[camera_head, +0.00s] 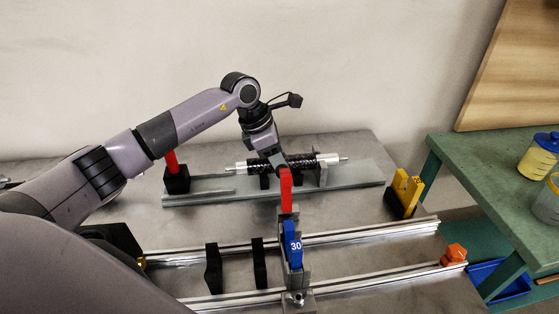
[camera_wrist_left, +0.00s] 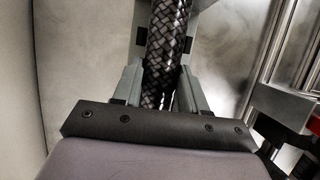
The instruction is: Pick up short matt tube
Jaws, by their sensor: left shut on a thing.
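A dark tube with a woven carbon pattern (camera_wrist_left: 165,35) runs between the two fingers of my left gripper (camera_wrist_left: 160,85) in the left wrist view. The fingers are shut on it. In the head view my left gripper (camera_head: 279,168) reaches down onto a dark tube (camera_head: 258,166) with silver ends, lying crosswise at the back fixture. The gripper hides its middle. I cannot tell whether the tube is clear of its supports, nor whether its finish is matt. My right gripper is not in view.
A red clamp (camera_head: 286,190) and a blue clamp marked 30 (camera_head: 293,246) stand just in front of the gripper. Metal rails (camera_head: 350,238) with black uprights cross the front. A yellow holder (camera_head: 406,190) stands at right, and a green table (camera_head: 475,165) lies beyond.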

